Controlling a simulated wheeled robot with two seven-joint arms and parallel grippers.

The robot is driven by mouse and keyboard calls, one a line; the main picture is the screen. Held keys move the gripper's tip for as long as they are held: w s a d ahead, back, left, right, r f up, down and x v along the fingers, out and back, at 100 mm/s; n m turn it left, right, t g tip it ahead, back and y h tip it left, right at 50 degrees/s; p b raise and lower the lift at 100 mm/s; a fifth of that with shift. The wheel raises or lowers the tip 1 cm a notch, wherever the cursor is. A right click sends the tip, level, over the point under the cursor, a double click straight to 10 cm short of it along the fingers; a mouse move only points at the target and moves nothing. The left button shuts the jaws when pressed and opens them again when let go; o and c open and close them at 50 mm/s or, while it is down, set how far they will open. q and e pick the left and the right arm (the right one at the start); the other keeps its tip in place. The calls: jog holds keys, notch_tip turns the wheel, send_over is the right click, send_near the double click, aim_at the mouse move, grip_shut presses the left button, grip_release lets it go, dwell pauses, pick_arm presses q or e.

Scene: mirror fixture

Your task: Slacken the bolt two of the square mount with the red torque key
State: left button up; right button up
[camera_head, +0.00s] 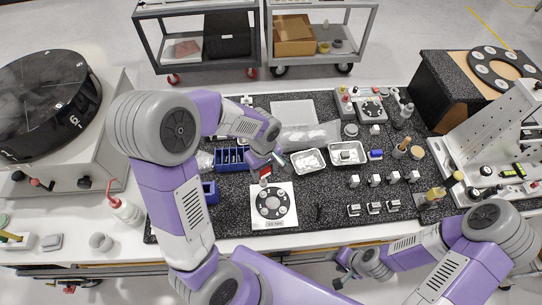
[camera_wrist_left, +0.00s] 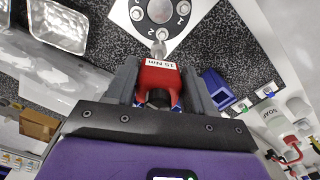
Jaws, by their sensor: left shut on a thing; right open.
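The square mount (camera_head: 287,218) is a white plate with a black ring of several silver bolts, lying on the speckled mat. My left gripper (camera_head: 267,166) is shut on the red torque key (camera_wrist_left: 158,76), which has a white label and a metal tip. The tip points at the plate's edge, close to a bolt (camera_wrist_left: 160,34) of the ring; I cannot tell whether they touch or which bolt is number two. My right gripper (camera_head: 347,264) is open and empty by the table's front edge.
Blue bins (camera_head: 230,158) stand left of the mount, foil trays (camera_head: 347,153) behind it to the right. Several small blocks (camera_head: 374,208) sit to the right. A soap bottle (camera_head: 125,210) stands at left. A small dark item (camera_head: 319,211) lies right of the mount.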

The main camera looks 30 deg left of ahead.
pick_arm(q)
jog(key=shift+s+r, duration=0.1)
jog(key=shift+s, duration=0.5)
jog(key=shift+w, duration=0.2)
notch_tip(320, 180, down, 6)
jog(key=b, duration=0.5)
jog(key=shift+r, duration=0.25)
pick_arm(e)
jog(key=f, duration=0.5)
jog(key=shift+s+f, duration=0.1)
jog(key=shift+s, duration=0.25)
pick_arm(q)
jog(key=shift+b, duration=0.4)
pick_arm(e)
jog(key=shift+f, duration=0.25)
pick_arm(q)
jog(key=shift+f+b, duration=0.75)
jog(key=shift+f, duration=0.05)
pick_arm(e)
jog(key=shift+f, duration=0.75)
pick_arm(q)
jog(key=shift+n, duration=0.6)
pick_arm(e)
jog(key=shift+f, duration=0.1)
